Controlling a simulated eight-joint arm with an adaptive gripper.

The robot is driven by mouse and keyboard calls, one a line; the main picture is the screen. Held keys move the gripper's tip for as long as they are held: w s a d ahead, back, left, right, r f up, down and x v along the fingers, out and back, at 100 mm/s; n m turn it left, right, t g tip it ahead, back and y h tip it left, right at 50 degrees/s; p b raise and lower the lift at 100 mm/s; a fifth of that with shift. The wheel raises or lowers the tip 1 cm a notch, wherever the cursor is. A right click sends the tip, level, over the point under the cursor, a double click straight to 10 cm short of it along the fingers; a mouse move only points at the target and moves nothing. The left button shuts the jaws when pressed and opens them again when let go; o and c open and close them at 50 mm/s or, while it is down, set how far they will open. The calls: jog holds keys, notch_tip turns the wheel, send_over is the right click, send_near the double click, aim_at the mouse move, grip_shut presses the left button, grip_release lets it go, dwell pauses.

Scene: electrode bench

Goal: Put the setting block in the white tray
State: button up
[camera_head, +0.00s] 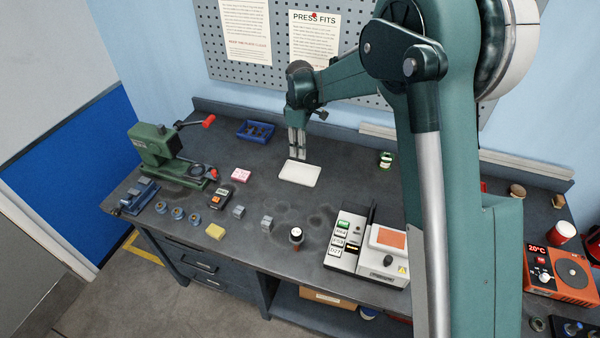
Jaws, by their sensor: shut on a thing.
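The white tray (299,174) lies flat near the middle of the dark bench, and its top looks bare. My gripper (298,152) points down just above the tray's far edge. Its fingers are shut on a small grey thing, which I take to be the setting block. It is mostly hidden between the fingers, so its shape is unclear. I cannot tell whether it touches the tray.
A green press (155,148) and blue bin (256,131) are left; a white device (385,255) is right.

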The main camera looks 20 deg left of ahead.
send_over(300, 173)
jog(key=shift+s+f, duration=0.1)
jog(key=shift+f, duration=3)
jog(key=shift+f, duration=0.1)
jog(key=shift+f, duration=1.8)
jog(key=shift+f, duration=0.1)
jog(key=o, duration=1)
jog(key=shift+o, duration=0.4)
notch_tip(300, 173, up, 12)
jog(key=shift+r, duration=0.15)
